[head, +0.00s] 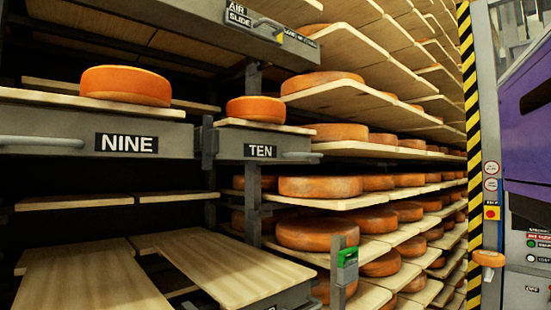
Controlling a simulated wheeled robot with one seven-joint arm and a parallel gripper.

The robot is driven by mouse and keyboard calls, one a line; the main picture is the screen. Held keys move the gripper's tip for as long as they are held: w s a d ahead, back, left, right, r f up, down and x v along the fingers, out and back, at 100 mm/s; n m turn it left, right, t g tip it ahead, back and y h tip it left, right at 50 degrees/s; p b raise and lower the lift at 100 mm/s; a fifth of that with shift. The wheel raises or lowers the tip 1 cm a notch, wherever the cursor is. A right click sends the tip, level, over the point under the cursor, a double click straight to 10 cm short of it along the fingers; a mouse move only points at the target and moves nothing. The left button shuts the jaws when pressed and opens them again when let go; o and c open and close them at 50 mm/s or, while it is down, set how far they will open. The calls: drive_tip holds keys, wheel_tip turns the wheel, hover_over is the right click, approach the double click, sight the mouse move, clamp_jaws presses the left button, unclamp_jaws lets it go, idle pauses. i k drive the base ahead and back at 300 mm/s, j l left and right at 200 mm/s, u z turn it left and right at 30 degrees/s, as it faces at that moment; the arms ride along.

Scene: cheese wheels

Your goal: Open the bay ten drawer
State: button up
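The bay ten drawer (232,146) is a grey metal front with a black label reading TEN, at the middle of the head view. A horizontal grey bar handle (300,156) sticks out at its right end. An orange cheese wheel (256,109) rests on the wooden board on top of it. The drawer front stands beside the NINE front, split from it by a grey upright bracket (209,142). I cannot tell from this one view how far the drawer is out. My gripper is not in view.
The NINE drawer (60,124) with a cheese wheel (126,86) is at the left. An AIR SLIDE unit (240,22) overhangs above. Bare wooden boards (215,268) jut out below.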

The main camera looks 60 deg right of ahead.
sight(234, 143)
drive_tip(key=z, duration=0.95)
drive_tip(key=i+z, duration=0.25)
drive_tip(key=z, duration=0.15)
drive_tip(key=i+j+z, duration=0.15)
drive_tip(key=z, duration=0.25)
